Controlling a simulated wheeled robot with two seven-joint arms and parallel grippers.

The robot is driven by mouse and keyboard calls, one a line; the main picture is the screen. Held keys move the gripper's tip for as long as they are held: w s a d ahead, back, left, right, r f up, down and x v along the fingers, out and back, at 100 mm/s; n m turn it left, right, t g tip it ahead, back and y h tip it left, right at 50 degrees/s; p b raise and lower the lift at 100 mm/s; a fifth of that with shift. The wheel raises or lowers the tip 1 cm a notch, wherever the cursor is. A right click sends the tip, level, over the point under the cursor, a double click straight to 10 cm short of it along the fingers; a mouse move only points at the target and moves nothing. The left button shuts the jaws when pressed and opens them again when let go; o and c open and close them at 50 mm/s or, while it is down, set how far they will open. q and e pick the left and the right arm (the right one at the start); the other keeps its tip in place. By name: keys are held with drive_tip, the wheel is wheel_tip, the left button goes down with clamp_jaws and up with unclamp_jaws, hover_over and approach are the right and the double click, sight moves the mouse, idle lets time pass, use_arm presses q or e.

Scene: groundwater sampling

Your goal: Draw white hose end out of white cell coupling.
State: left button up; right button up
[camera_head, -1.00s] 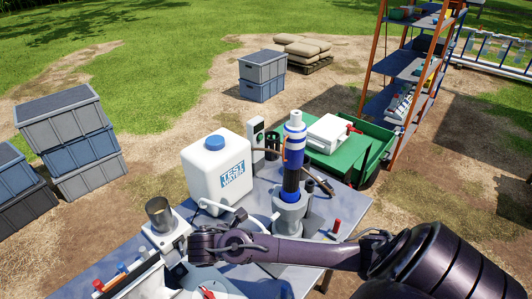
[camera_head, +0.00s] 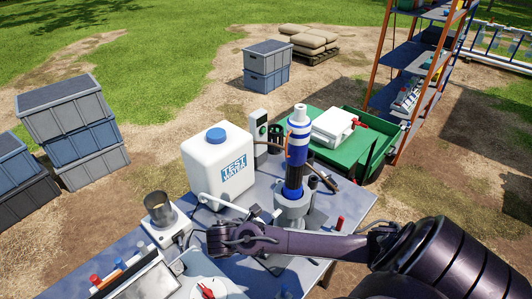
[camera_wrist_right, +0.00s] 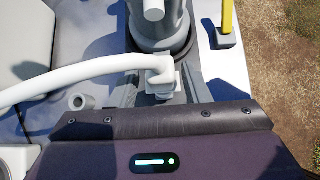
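The white hose (camera_wrist_right: 75,82) comes in from the left in the right wrist view and bends down at its white hose end (camera_wrist_right: 160,66). The end sits at a pale block, apparently the white cell coupling (camera_wrist_right: 164,86), in front of a grey cylinder base. My right gripper (camera_wrist_right: 162,80) has a dark finger on each side of the hose end, with gaps showing. In the head view the hose (camera_head: 212,201) runs beside the white water tank (camera_head: 218,165), and my right gripper (camera_head: 262,214) is close to the grey base (camera_head: 292,208). My left gripper is not in view.
A blue-banded column (camera_head: 297,150) rises from the grey base. A metal cup (camera_head: 160,210) on a white device stands left of my wrist, and a red-topped tool (camera_head: 339,224) stands right. A green cart (camera_head: 345,155) is behind the table.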

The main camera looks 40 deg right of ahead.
drive_tip(key=shift+s+a+r, duration=0.1)
drive_tip(key=shift+a, duration=0.05)
drive_tip(key=c, duration=0.7)
drive_tip(key=shift+r+p, duration=0.35)
drive_tip(key=shift+r, duration=2.55)
